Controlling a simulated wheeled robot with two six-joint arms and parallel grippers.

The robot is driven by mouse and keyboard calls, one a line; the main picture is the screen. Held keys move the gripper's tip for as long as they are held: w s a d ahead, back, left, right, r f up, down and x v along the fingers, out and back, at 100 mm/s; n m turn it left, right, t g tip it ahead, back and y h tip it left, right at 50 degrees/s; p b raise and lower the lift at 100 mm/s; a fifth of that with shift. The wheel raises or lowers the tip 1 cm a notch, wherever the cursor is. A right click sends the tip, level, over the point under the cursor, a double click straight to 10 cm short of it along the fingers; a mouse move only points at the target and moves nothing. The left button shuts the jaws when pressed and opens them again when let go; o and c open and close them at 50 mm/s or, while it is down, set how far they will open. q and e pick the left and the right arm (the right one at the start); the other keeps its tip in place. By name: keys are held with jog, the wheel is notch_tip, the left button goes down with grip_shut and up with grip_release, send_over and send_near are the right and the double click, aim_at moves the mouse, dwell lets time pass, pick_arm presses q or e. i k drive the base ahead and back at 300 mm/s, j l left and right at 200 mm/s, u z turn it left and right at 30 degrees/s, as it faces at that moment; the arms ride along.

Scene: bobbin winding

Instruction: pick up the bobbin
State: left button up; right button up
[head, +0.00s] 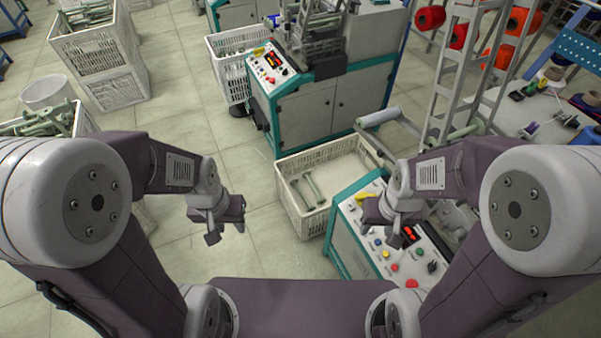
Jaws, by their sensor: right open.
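Two pale green bobbins (309,188) lie in the white crate (292,207) in the middle of the view. Several more green bobbins (45,118) are heaped in a crate at the left edge, partly hidden by my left arm. My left gripper (227,229) hangs over the floor, left of the middle crate and apart from it. Its fingers look spread and empty. My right gripper (384,214) is open, in front of the control panel (413,250) to the right of the crate. I see nothing in it.
The teal machine (348,258) stands against the right side of the middle crate. Another machine with a panel (271,68) stands behind. Stacked white crates (112,82) and a white bin (47,91) are at left. A rack with red spools (430,17) is at right.

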aim_at(294, 182)
jog(key=i+j+z, duration=0.1)
jog(key=i+j, duration=0.3)
jog(key=i+j+z, duration=0.15)
jog(key=i+j, duration=0.3)
jog(key=i+j+z, duration=0.1)
jog(key=i+j, duration=0.3)
jog(key=j, duration=0.15)
jog(key=i+j+z, duration=0.1)
jog(key=i+j, duration=0.25)
jog(key=j, duration=0.2)
